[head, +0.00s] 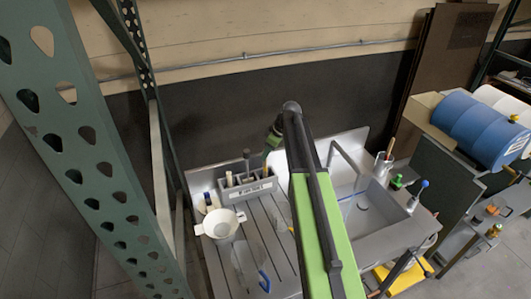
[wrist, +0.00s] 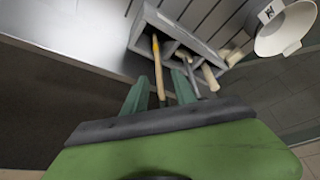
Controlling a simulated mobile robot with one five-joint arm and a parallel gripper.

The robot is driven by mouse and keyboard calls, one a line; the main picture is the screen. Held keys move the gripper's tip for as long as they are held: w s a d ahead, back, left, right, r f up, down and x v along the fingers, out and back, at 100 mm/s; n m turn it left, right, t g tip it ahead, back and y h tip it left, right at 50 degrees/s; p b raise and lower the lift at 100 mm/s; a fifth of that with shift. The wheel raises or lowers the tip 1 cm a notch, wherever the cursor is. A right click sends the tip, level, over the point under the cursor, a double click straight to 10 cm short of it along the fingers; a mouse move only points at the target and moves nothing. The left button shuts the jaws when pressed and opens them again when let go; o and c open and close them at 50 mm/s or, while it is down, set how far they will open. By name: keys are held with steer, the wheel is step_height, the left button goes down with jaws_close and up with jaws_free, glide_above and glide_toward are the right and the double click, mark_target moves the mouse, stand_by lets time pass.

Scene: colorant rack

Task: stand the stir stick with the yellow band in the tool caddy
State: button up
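The grey tool caddy (head: 262,187) stands at the back left of the sink counter with several tools upright in it. It also shows in the wrist view (wrist: 146,22). My gripper (head: 274,138) is above the caddy's right end. In the wrist view, my gripper (wrist: 161,88) has its two green fingers apart. A slim wooden stick with yellow on it (wrist: 157,62) runs from the caddy toward the space between them. It looks like the yellow-banded stir stick, but the band is not clear. A gap shows beside the stick, and I see no firm grip.
A white strainer (head: 219,224) stands in front of the caddy and a clear jug with a blue handle (head: 247,262) is nearer. The sink basin (head: 366,207) lies right of my arm. A cup of tools (head: 383,163) stands behind it. A green rack post (head: 88,130) rises at left.

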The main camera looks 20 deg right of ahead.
steer(key=p+v, duration=1.2)
steer(key=v, duration=0.3)
steer(key=shift+p, duration=0.3)
